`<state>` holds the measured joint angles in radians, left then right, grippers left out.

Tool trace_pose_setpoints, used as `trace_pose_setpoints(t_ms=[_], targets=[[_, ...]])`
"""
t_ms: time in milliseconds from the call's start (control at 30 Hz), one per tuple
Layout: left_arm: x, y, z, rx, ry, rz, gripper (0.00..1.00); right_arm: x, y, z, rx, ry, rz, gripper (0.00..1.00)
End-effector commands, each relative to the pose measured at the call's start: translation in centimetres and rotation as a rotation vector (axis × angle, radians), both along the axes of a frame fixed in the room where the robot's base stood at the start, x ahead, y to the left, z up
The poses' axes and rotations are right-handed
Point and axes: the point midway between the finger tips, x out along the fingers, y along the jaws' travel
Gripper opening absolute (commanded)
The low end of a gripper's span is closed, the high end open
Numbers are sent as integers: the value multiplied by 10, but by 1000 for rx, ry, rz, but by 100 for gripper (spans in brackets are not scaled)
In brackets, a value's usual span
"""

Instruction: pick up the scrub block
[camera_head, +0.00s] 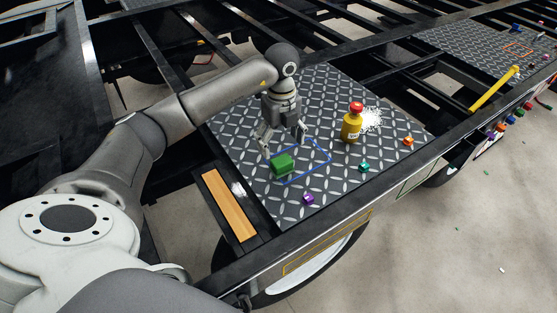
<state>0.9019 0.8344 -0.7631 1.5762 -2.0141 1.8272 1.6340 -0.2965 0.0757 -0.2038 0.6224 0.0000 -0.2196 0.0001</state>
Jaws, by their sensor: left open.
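A green block (282,163), which looks like the scrub block, lies on the dark diamond-plate panel (235,122). It sits at the left part of a blue outlined rectangle (326,150) on the panel. My left gripper (283,147) points down just behind and above the block, with its fingers spread and nothing between them. The fingers appear apart from the block. My right gripper is not in view.
A yellow bottle with a red cap (352,124) stands right of the gripper, beside a white patch (371,118). Small orange (408,141), teal (364,167) and purple (308,198) pieces lie near the front edge. A wooden strip (229,204) lies left. Open frame gaps surround the panel.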

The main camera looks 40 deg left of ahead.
Motion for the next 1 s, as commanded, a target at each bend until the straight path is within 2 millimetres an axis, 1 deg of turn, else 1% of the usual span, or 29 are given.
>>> trace_pose_setpoints(t_ms=[100, 267, 367, 467, 500, 600, 700, 867, 900, 1000], targets=[[0, -1, -15, -1, 2, -1, 79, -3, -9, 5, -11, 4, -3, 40], [-1, 0, -26, -1, 0, 0, 79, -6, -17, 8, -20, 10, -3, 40], [-3, -1, -37, -1, 4, 0, 79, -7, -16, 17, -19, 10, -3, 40], [-5, -2, -52, -1, 4, -1, 79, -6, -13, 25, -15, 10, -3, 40], [-4, -2, -59, -1, 2, 0, 79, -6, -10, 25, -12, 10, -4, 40], [-4, -1, -70, -2, 1, 0, 79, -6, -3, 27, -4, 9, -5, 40], [-3, -1, -75, 0, 0, 0, 79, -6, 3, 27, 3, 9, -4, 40], [-3, -1, -76, 0, -1, -1, 79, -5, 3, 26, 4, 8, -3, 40], [-3, -1, -76, 0, -1, -1, 77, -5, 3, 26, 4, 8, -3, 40], [-3, -1, -75, 0, -1, -1, 64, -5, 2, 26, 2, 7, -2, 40]])
